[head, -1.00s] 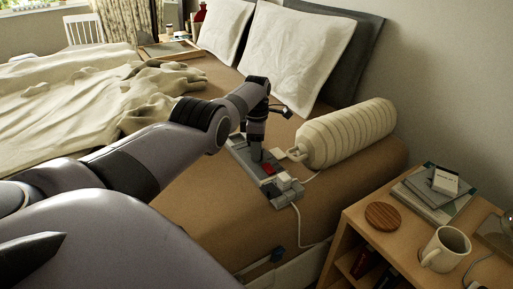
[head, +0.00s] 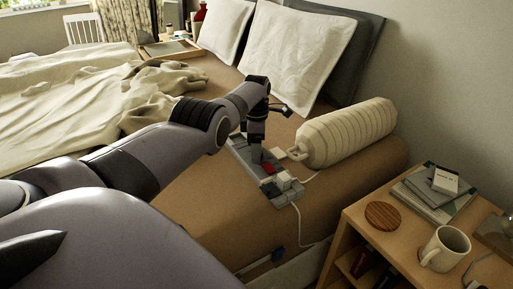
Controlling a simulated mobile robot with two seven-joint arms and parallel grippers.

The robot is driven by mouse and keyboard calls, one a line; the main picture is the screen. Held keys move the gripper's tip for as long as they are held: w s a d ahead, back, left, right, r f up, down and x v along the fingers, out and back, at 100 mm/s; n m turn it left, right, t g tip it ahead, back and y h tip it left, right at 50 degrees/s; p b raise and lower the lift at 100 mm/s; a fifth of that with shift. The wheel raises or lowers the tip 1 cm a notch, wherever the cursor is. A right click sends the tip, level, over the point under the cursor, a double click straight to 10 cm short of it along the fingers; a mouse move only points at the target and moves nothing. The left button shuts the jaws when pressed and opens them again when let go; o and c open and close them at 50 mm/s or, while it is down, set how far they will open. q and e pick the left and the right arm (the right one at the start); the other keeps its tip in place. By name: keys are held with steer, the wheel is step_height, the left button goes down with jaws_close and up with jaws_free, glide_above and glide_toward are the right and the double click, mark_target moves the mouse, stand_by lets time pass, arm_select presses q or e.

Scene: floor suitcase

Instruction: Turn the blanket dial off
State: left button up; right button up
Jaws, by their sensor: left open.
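A grey control box (head: 286,192) with a red part (head: 267,168) and pale blocks lies on the brown bed near its right edge. A white cord runs from it down the bed's side. My left gripper (head: 256,158) points down over the middle of the box, close to its top. Its fingertips are small and partly hidden, and I cannot tell whether they touch anything. The dial itself is not clearly distinguishable; the gripper covers part of the box. My right gripper is not in view.
A cream ribbed bolster (head: 346,133) lies just right of the box. Pillows (head: 295,52) stand behind, and a crumpled blanket (head: 75,90) covers the left of the bed. A bedside table (head: 362,222) at right holds a mug (head: 445,249), a wooden disc (head: 382,216) and books (head: 431,198).

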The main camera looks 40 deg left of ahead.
arm_select(q)
steer(key=shift+r+p, duration=0.3)
steer(key=shift+r, duration=0.15)
step_height(320, 180, up, 6)
steer(key=p, duration=0.3)
steer(key=shift+w+a+f, duration=0.15)
steer(key=shift+r+p, duration=0.3)
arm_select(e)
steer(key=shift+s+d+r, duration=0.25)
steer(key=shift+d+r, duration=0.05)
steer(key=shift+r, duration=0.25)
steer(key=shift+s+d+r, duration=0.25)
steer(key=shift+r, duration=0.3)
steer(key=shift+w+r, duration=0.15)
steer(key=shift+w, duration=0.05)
arm_select(q)
steer(key=shift+f, duration=0.1)
